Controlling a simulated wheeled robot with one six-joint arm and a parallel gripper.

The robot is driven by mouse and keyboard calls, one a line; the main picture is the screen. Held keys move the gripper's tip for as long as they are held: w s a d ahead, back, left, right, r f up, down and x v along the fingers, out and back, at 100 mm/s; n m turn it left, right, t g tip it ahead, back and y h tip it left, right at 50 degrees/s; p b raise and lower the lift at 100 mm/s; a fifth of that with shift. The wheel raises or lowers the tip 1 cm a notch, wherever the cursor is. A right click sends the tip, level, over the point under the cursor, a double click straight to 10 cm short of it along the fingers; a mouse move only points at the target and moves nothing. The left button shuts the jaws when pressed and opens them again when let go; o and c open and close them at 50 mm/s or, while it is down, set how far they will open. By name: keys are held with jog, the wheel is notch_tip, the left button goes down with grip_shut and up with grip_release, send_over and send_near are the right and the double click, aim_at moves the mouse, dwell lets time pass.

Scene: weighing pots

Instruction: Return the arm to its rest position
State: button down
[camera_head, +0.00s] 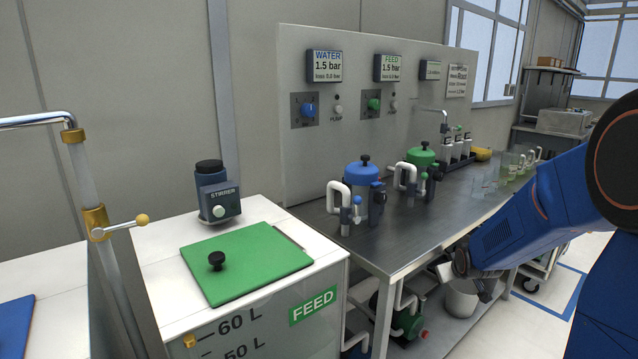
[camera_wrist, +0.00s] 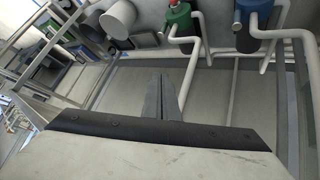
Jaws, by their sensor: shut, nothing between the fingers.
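My arm, blue, enters the head view from the right and reaches down in front of the steel bench (camera_head: 425,235).
Below the bench are a green pump (camera_wrist: 180,22), a blue pump (camera_wrist: 250,30), white pipes and a pale bucket (camera_head: 460,298). Left stands the white FEED tank with a green lid (camera_head: 247,262). Glass beakers (camera_head: 485,180) stand on the bench near my arm.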

jog(key=s+a+r+m+g, duration=0.1)
jog(key=s+a+r, duration=0.3)
jog(key=s, duration=0.5)
jog(key=s+a+r+g, duration=0.1)
jog(key=s+a+r, duration=0.1)
jog(key=s+r, duration=0.5)
jog(key=s+a+g, duration=0.1)
jog(key=s+a, duration=0.1)
jog(key=s, duration=1)
jog(key=s+a+m+g+y, duration=0.1)
jog(key=s+a, duration=0.1)
jog(key=s, duration=1)
jog(key=shift+a, duration=0.2)
jog(key=shift+r, duration=0.1)
